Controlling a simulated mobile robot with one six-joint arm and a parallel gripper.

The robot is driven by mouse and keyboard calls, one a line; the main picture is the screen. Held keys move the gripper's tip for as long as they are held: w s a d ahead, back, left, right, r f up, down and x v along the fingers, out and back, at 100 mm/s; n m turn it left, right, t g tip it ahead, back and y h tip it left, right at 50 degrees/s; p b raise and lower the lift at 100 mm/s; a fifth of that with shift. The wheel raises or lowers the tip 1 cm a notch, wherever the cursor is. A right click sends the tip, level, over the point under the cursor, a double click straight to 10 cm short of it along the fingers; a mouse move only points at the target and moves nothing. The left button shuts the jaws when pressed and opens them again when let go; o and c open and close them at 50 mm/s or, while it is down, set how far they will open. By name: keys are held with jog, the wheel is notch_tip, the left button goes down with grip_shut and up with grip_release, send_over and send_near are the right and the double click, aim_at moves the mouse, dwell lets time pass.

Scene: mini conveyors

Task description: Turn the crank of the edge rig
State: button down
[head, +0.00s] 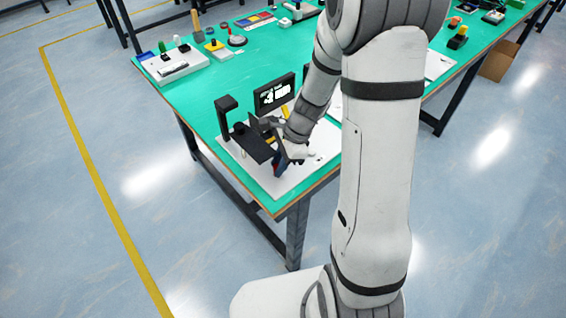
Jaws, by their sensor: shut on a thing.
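The edge rig stands on a white base plate (292,185) at the near corner of the green table. It has a black upright post (226,118), a black flat platform (252,143) and a small black display (273,95) with white marks behind. My gripper (278,162) is low at the right side of the platform, pointing down and to the left. It is shut on the crank, which is mostly hidden behind the fingers and black parts. The crank's angle cannot be made out. A yellow piece shows between the display and my wrist.
A white tray (176,72) with small tools lies farther back on the green table (197,100). My arm covers the table's middle. The table's near edges are close to the rig.

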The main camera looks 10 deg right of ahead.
jog(key=shift+w+a+m+t, duration=0.15)
jog(key=shift+m+t, duration=0.05)
jog(key=shift+m, duration=0.35)
jog(key=shift+w+a+m+t, duration=0.1)
jog(key=shift+a+m+t, duration=0.1)
jog(key=shift+m, duration=0.35)
jog(key=c, duration=1.3)
grip_release()
jog(key=shift+o, duration=0.2)
jog(key=shift+r, duration=0.1)
jog(key=v, duration=0.7)
jog(key=shift+d+r+p, duration=0.2)
jog(key=shift+r+p, duration=0.05)
jog(key=shift+p, duration=0.2)
